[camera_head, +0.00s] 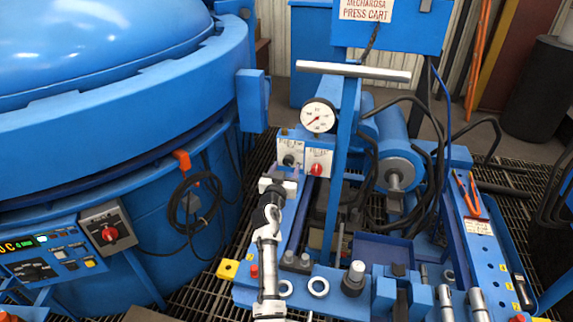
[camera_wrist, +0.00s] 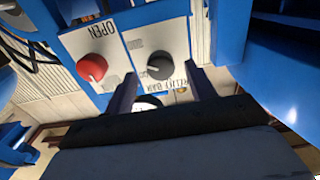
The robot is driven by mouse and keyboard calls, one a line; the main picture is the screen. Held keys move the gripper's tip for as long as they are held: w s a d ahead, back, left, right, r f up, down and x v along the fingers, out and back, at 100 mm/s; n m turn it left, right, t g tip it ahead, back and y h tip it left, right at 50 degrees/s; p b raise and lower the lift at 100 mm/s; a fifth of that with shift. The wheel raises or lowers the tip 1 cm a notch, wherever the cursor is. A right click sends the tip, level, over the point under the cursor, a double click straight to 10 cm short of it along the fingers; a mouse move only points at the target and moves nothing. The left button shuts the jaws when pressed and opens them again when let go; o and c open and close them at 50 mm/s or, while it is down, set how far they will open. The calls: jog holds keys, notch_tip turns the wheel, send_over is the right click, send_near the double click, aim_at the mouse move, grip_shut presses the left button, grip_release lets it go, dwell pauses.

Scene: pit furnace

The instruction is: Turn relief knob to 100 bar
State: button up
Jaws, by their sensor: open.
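The relief knob is a small dark round knob (camera_wrist: 160,65) on a white label plate. It also shows in the head view (camera_head: 289,160), just beyond my gripper (camera_head: 286,174). In the wrist view, my gripper (camera_wrist: 161,72) is open, its two dark fingers at either side of the knob. I cannot tell whether they touch it. The plate's lettering is upside down in the wrist view and partly covered by the right finger. A round pressure gauge (camera_head: 318,116) with a white face and red needle stands above the knobs; its reading is too small to tell.
A red knob (camera_wrist: 92,67) on a plate marked OPEN is close beside the dark knob, also in the head view (camera_head: 316,169). A blue post (camera_head: 345,165) rises to the right. The large blue furnace (camera_head: 130,100) fills the left. Cart fittings (camera_head: 353,278) stand in front.

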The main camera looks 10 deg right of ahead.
jog(key=shift+x, duration=0.95)
jog(key=c, duration=1)
jog(key=shift+o, duration=0.2)
